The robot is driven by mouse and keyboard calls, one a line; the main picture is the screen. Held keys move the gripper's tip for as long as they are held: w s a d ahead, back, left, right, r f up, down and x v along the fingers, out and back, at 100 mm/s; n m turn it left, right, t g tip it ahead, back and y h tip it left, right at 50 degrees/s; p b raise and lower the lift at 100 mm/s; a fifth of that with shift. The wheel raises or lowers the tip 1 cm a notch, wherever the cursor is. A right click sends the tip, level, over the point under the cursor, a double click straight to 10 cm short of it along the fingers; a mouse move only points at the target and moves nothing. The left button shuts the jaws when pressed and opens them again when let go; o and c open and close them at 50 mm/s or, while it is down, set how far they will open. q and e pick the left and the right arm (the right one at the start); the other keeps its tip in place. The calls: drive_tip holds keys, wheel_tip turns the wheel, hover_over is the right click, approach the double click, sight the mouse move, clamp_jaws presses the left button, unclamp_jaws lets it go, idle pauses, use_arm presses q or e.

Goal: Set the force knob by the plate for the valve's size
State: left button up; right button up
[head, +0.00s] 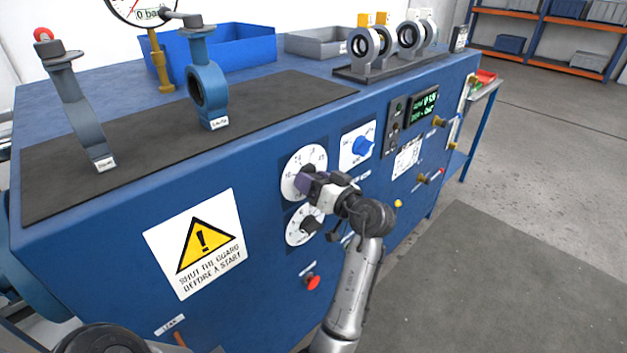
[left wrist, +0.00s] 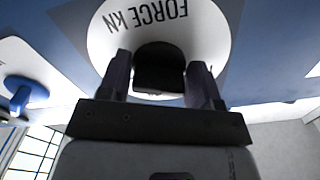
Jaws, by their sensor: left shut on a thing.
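The force dial (head: 291,167) is a round white scale on the blue bench front. The left wrist view shows its lettering "FORCE KN" on the white disc (left wrist: 150,22), upside down. My left gripper (head: 309,184) is at this dial, and its two fingers are shut on the dark force knob (left wrist: 160,72), one on each side. The gripper hides most of the knob and the pointer's setting in the head view. A white plate with small print (head: 407,158) is on the front to the right; I cannot read it. A blue butterfly valve (head: 207,85) stands on the bench mat.
A second dial (head: 304,226) sits just below, close to my gripper. A blue knob (head: 362,146) is to the right, and a red button (head: 312,282) lower down. A green display (head: 424,104) and several valve rings on a rack (head: 385,68) are farther right.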

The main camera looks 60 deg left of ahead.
use_arm(q)
drive_tip(key=m+p, duration=0.3)
drive_tip(key=p, duration=0.2)
drive_tip(key=m+p, duration=0.4)
drive_tip(key=p, duration=0.2)
drive_tip(key=r+m+p, duration=0.1)
drive_tip(key=m+p, duration=0.3)
drive_tip(key=p, duration=0.2)
drive_tip(key=shift+s+r, duration=0.1)
drive_tip(key=shift+s, duration=0.05)
drive_tip(key=m+p, duration=1.2)
drive_tip(key=p, duration=0.3)
drive_tip(key=shift+r+p, duration=0.1)
drive_tip(key=shift+p, duration=0.3)
drive_tip(key=m+p, duration=0.3)
drive_tip(key=shift+f+m, duration=0.2)
drive_tip(key=shift+m, duration=0.2)
drive_tip(key=shift+f+p, duration=0.1)
drive_tip(key=shift+p, duration=0.2)
drive_tip(key=o, duration=0.8)
drive_tip(key=shift+d, duration=0.1)
drive_tip(key=b+v, duration=0.1)
drive_tip(key=v, duration=1.2)
drive_tip(key=shift+w+d+b, duration=0.2)
drive_tip(key=shift+d+b, duration=0.1)
drive_tip(key=shift+b, duration=0.1)
